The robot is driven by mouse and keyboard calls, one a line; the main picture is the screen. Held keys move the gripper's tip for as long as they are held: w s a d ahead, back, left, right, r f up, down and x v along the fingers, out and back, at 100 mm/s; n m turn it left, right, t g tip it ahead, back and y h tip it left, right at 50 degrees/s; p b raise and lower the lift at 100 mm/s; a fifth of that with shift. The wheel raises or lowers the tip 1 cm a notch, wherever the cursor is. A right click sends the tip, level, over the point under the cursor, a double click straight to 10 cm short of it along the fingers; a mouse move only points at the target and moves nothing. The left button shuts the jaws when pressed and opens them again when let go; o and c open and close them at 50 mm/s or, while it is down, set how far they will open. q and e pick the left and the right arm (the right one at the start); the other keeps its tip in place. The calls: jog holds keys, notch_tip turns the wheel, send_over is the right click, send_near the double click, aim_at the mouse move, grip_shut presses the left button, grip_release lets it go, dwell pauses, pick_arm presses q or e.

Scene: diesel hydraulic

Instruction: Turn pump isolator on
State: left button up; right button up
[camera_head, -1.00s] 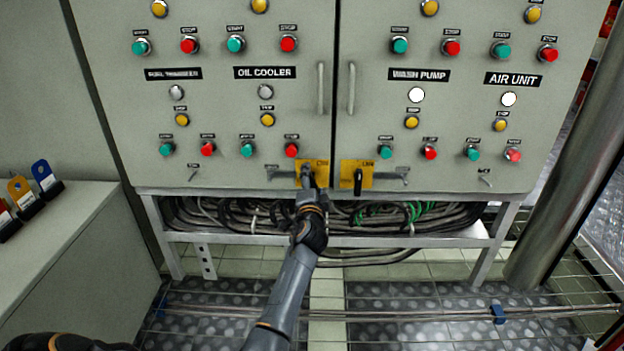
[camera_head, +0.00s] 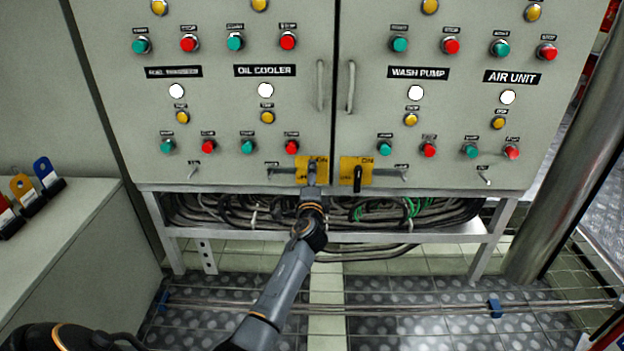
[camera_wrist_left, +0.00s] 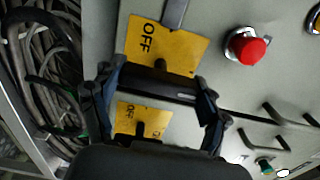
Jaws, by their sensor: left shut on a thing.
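Two yellow isolator plates sit side by side at the cabinet's lower edge, the left plate (camera_head: 302,175) and the right plate (camera_head: 368,165). The right plate has a black handle (camera_head: 357,179) pointing down. My left gripper (camera_head: 311,183) is shut on the left plate's isolator handle, which it mostly hides. In the left wrist view, the gripper (camera_wrist_left: 157,95) shows a dark bar between its fingers. Two yellow plates marked OFF also show there, one above (camera_wrist_left: 150,42) and one below (camera_wrist_left: 153,118). My right gripper is not in view.
The cabinet carries red and green buttons and lit white lamps, including the oil cooler lamp (camera_head: 265,90). Door handles (camera_head: 351,88) stand out above the plates. Cables (camera_head: 260,212) run below. A metal pillar (camera_head: 575,160) stands at right, a grey bench (camera_head: 75,245) at left.

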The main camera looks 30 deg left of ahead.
pick_arm(q)
jog(key=o, duration=1.2)
jog(key=shift+c, duration=0.2)
jog(key=v, duration=1.2)
jog(key=shift+s, duration=0.15)
jog(key=v, duration=0.7)
jog(key=shift+s+d, duration=0.2)
jog(key=shift+s, duration=0.1)
